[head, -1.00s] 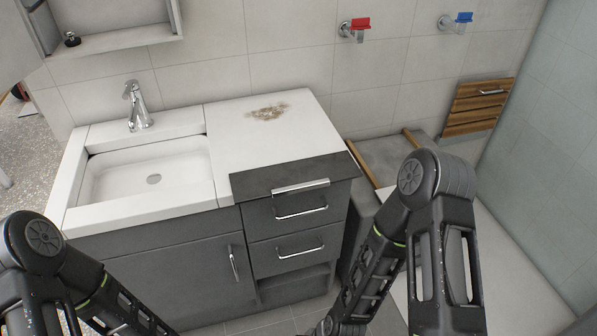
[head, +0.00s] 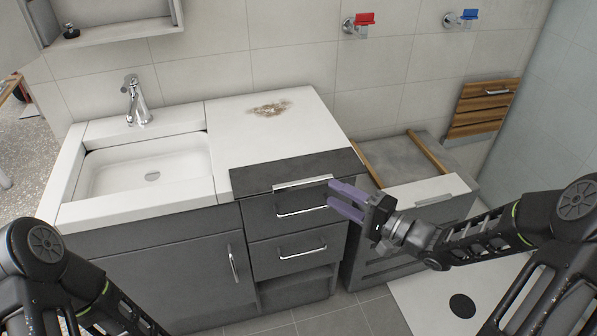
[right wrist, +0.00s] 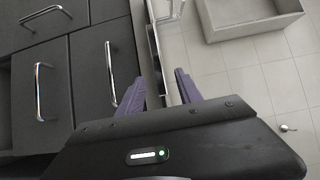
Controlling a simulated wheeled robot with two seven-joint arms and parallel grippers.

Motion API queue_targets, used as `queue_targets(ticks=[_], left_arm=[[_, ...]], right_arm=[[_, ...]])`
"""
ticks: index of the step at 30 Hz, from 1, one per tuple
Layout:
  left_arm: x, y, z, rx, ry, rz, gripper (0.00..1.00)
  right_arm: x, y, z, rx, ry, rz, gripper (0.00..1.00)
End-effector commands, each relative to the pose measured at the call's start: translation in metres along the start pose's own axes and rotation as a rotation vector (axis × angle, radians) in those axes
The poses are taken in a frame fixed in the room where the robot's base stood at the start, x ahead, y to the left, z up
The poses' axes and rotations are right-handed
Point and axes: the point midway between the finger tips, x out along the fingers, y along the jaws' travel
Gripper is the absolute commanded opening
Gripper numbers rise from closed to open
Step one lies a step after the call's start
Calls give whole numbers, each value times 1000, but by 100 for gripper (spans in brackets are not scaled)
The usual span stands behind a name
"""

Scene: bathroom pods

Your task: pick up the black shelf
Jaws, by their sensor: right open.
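The thing that best fits the black shelf is a dark grey panel (head: 290,168) with a chrome bar handle, at the front edge of the white counter in the head view. I cannot tell whether it is loose or part of the cabinet. My right gripper (head: 333,195) has purple fingers and is open and empty, just in front of the panel's right end, by the drawer handles. In the right wrist view its fingers (right wrist: 160,80) are apart beside dark fronts with chrome handles (right wrist: 111,72). My left arm shows at lower left; its gripper is out of view.
A sink (head: 150,165) is left of the counter. Drawers (head: 287,250) are below the panel. A grey box-like unit (head: 400,160) with wooden rails and a pale, handled front is to the right. A wooden panel (head: 482,108) is on the wall. Tiled floor is open in front.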

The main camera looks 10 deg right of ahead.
Motion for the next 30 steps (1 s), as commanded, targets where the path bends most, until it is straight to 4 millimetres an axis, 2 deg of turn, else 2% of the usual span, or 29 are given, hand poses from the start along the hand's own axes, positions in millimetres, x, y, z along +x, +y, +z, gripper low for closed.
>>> queue_targets(ticks=[8, 17, 26, 30], left_arm=[[0, 0, 0, 0, 0, 0, 32], [1, 0, 0, 0, 0, 0, 32], [1, 0, 0, 0, 0, 0, 32], [1, 0, 0, 0, 0, 0, 32]], right_arm=[[0, 0, 1, 4, -3, 0, 42], [25, 0, 1, 3, -4, -1, 42], [27, 0, 1, 3, -2, 0, 42], [36, 1, 1, 5, -3, 0, 42]])
